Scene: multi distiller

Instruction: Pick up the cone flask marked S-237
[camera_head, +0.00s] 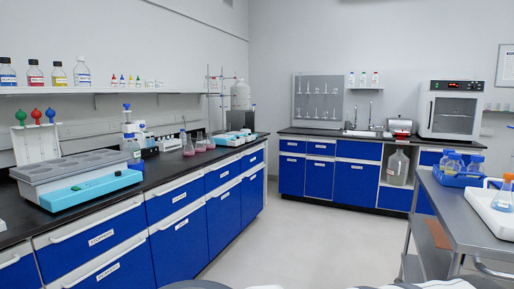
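Several cone flasks are in view, all too small for me to read a marking such as S-237. A cone flask with pink liquid (188,148) stands on the left bench. More small flasks with pinkish contents (201,144) stand just right of it. Clear flasks (453,162) with dark bands sit in a blue rack (459,179) on the same cart. Neither of my grippers is in view.
The left bench (160,179) carries a blue-and-white multi-position unit (80,184) and a microscope-like device. The grey metal cart (470,226) fills the right side. A sink bench (335,135) with an oven (452,109) stands behind. The floor (310,240) between is clear.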

